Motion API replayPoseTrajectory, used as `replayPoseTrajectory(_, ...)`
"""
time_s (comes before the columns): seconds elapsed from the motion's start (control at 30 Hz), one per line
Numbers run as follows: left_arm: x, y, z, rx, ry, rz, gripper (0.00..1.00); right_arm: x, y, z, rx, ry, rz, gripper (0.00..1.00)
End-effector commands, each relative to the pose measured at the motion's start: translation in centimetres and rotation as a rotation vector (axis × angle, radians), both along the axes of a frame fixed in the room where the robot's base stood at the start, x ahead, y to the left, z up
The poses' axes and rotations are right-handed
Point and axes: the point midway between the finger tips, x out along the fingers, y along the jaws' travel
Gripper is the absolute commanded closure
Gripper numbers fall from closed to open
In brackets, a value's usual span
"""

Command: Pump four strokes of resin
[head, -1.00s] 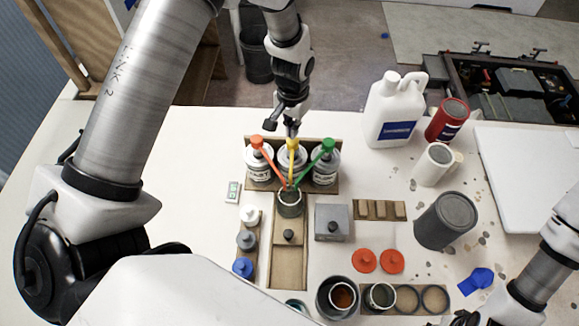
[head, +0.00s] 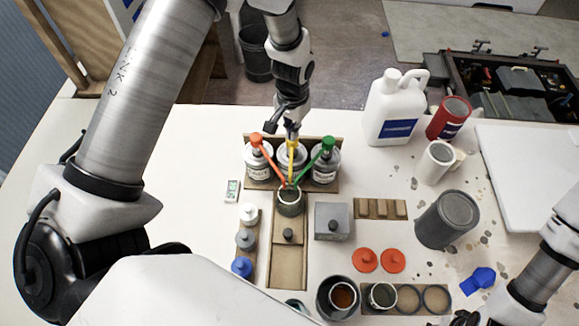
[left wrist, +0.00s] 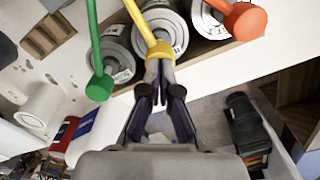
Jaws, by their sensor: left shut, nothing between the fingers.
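Three cans with pumps stand in a row in a wooden holder: orange (head: 256,140), yellow (head: 291,158) and green (head: 328,145). Their spouts slope to a grey cup (head: 291,205) in front. My left gripper (head: 292,134) is shut and empty, its fingertips at the top of the yellow pump and partly hiding it. In the left wrist view, the closed fingertips (left wrist: 159,66) are against or just over the yellow pump head (left wrist: 160,50); contact is hard to tell. My right gripper (head: 468,319) is at the lower edge, mostly cut off.
A small display (head: 232,191) lies left of the cans. A white jug (head: 396,110), red can (head: 449,118), white mug (head: 435,162) and dark grey can (head: 447,219) stand to the right. A grey box (head: 332,221) and two red lids (head: 378,260) lie nearer. The far-left tabletop is clear.

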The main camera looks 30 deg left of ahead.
Motion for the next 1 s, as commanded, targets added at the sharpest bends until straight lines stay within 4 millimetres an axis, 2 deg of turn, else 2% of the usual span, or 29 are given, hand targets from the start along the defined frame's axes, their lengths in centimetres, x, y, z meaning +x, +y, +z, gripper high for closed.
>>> replayPoseTrajectory(0.77,-0.1,0.0,-2.9,0.000,0.002,0.000,1.00,0.0,0.0,-1.6,0.000,0.000,0.000,0.60)
replayPoseTrajectory(1.0,-0.1,0.0,-2.8,0.000,0.002,0.000,1.00,0.0,0.0,-1.5,0.000,0.000,0.000,0.60)
